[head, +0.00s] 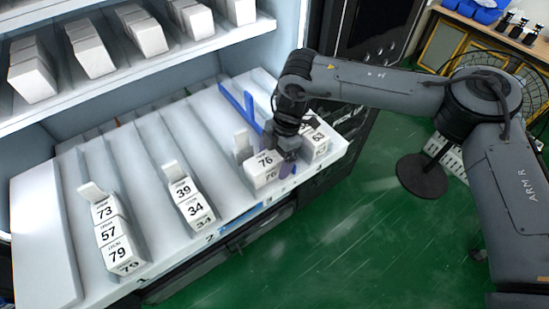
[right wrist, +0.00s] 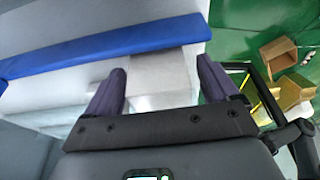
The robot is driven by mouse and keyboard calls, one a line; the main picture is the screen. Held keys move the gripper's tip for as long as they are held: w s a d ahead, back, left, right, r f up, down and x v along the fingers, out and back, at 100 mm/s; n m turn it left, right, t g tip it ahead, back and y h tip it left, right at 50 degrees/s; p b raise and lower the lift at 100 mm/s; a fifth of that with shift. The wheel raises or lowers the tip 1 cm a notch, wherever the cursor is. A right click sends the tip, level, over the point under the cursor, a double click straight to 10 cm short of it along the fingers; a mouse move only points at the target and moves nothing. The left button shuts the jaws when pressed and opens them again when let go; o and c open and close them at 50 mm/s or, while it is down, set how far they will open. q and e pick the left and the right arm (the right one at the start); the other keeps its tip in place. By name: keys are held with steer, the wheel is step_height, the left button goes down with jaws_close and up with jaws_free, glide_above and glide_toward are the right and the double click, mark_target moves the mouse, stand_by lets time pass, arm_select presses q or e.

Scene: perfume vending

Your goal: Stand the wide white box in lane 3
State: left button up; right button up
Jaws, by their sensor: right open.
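A wide white box (head: 262,170) marked 76 stands at the front edge of the lower shelf, to the right of the lane marked 2, seemingly in lane 3. My right gripper (head: 288,152) is low over the shelf front, at the right side of this box. In the right wrist view its two dark fingers (right wrist: 162,85) are apart, with a pale box surface (right wrist: 165,75) showing between them. Whether the fingers touch it I cannot tell. Part of the box is hidden behind the gripper in the head view. My left gripper is not in view.
Boxes marked 73, 57 and 79 (head: 112,232) fill the left lane front. Boxes marked 39 and 34 (head: 190,203) stand in lane 2. A box marked 63 (head: 316,142) is right of the gripper. Blue dividers (head: 236,108) run behind it. An upper shelf (head: 150,66) overhangs.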

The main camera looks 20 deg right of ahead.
steer(key=v, duration=1.2)
